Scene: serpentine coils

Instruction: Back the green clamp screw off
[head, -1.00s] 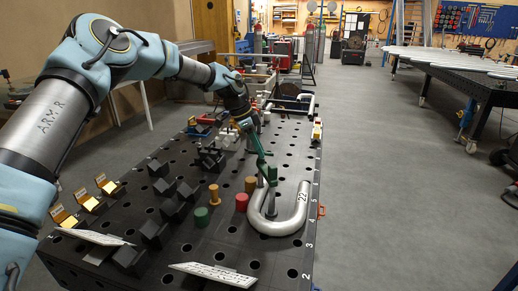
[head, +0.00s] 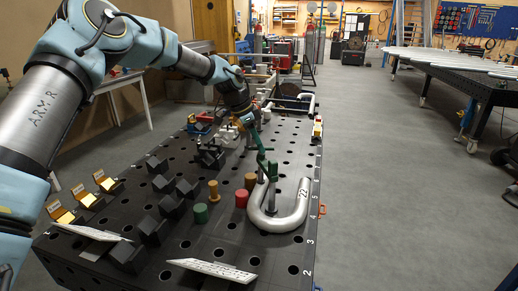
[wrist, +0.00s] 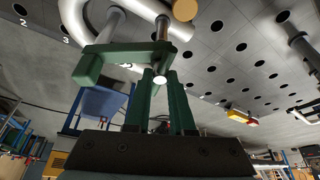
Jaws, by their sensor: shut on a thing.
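The green clamp (head: 263,166) stands at the bent silver pipe (head: 280,221) marked 22, near the right side of the black table. In the wrist view the clamp's green arm (wrist: 110,57) crosses the upper middle, with the pipe behind it. My gripper (head: 250,122) is above and behind the clamp in the head view. In the wrist view my gripper (wrist: 160,84) is shut on the clamp screw (wrist: 159,79). Its round silver end shows between the green fingers. The rest of the screw is mostly hidden.
A red cylinder (head: 241,198), a green cylinder (head: 200,213) and wooden pegs (head: 214,191) stand left of the pipe. Black V-blocks (head: 151,230) line the table's left half. White perforated plates (head: 212,271) lie at the near edge. The floor right of the table is clear.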

